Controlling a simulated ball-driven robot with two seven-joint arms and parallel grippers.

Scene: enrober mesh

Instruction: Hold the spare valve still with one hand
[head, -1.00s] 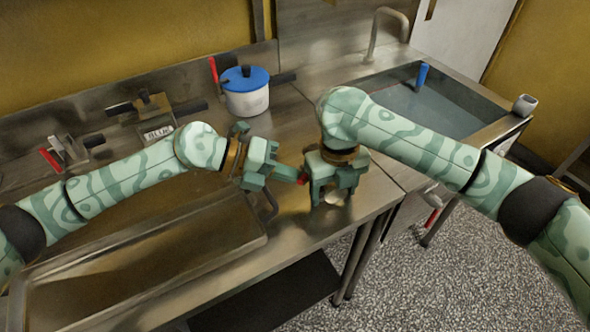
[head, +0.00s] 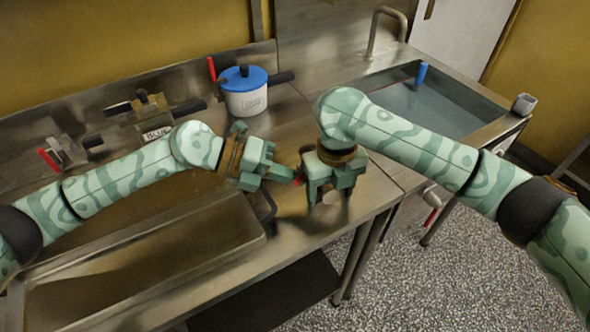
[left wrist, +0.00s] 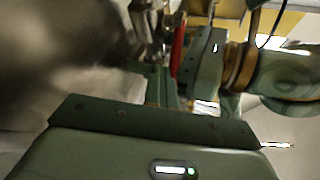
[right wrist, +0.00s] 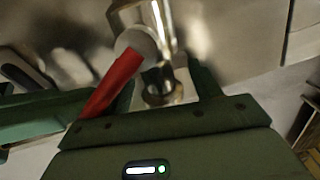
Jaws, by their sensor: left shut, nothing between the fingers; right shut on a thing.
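The spare valve is a shiny metal body (right wrist: 150,40) with a red lever (right wrist: 110,85), seen in the right wrist view. In the head view, my right gripper (head: 329,195) is shut on it at the front of the steel counter and mostly hides it. Only a bit of the red lever (head: 297,182) shows there. My left gripper (head: 296,176) is shut and empty, its fingertips close beside the red lever. In the left wrist view the lever (left wrist: 178,45) stands just past my left fingertips; I cannot tell whether they touch it.
A white pot with a blue lid (head: 246,98) stands behind the grippers. A shallow steel tray (head: 235,242) lies at front left. Fittings with dark handles (head: 150,108) and one with a red handle (head: 50,160) are at back left. A sink basin (head: 425,110) is at right.

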